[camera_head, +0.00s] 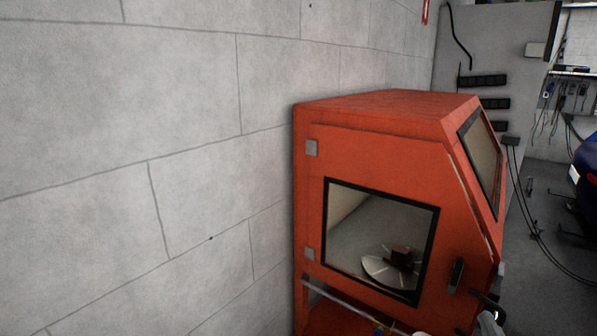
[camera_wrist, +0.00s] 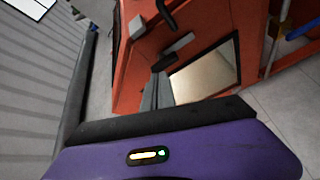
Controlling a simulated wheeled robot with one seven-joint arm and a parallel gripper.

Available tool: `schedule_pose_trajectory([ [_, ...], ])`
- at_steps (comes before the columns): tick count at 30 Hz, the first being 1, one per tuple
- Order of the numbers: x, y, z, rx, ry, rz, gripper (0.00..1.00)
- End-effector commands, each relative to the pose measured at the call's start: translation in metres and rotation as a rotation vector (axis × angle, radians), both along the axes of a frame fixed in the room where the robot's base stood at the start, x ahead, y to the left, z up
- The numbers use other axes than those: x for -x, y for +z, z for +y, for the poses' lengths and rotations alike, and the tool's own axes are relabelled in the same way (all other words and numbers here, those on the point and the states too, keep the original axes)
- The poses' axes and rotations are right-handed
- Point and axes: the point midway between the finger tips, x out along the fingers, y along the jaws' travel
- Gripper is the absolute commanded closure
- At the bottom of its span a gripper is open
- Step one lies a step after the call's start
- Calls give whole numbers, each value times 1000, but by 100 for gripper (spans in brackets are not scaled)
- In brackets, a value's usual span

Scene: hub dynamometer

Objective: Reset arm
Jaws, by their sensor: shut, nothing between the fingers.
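My gripper (camera_wrist: 161,76) shows in the wrist view as a pair of grey fingers with dark tips, close together with nothing between them. The purple wrist housing with a small lit indicator fills the bottom of that view. Beyond the fingers is the orange cabinet (camera_wrist: 225,45), with a black-framed window (camera_wrist: 212,75). The fingertips overlap the window's left edge in the picture; I cannot tell whether they touch the cabinet. In the head view, the cabinet (camera_head: 400,110) stands by the wall, its door closed. My gripper cannot be clearly made out there.
A pale block wall (camera_head: 120,150) runs along the left. The cabinet window shows a round disc (camera_head: 388,272) with a brown block on it. A black door handle (camera_head: 456,275) stands out from the cabinet front. Cables (camera_head: 545,240) hang at the right, over grey floor.

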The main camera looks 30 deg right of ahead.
Motion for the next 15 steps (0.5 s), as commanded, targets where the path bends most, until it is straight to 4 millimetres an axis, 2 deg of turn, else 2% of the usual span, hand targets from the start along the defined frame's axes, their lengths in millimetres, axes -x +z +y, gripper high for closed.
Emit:
schedule_pose_trajectory([
  [1,-3,-2,22,-51,58,-37,100],
  [4,-7,-5,68,-173,171,-114,100],
  [8,-1,-11,134,-367,313,-190,100],
  [12,19,-16,212,-622,447,-246,100],
  [15,40,-17,260,-806,507,-266,100],
])
